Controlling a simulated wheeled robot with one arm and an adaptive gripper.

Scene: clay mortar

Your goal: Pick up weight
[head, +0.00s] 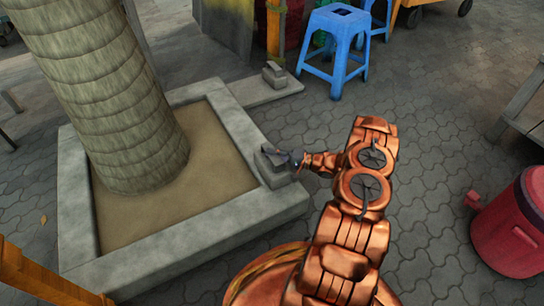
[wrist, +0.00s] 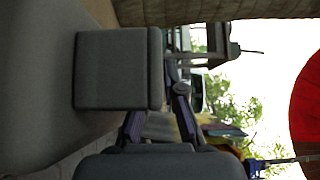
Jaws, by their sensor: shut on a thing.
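A grey block-shaped weight (head: 275,170) sits on the rim of the stone planter (head: 262,206), at the middle of the head view. My gripper (head: 294,158) reaches it from the right and is shut on its upper part. In the wrist view the weight's grey block (wrist: 117,70) fills the left middle, with the purple fingers of my gripper (wrist: 170,90) at its right side. The exact contact at the fingertips is partly hidden. The weight looks level and at rim height; I cannot tell whether it is lifted clear.
A similar grey weight (head: 274,74) stands on a stone slab (head: 262,92) farther back. A thick tree trunk (head: 105,95) rises from the planter. A blue stool (head: 335,50) is behind, and a red drum (head: 512,225) at right. Paving between is clear.

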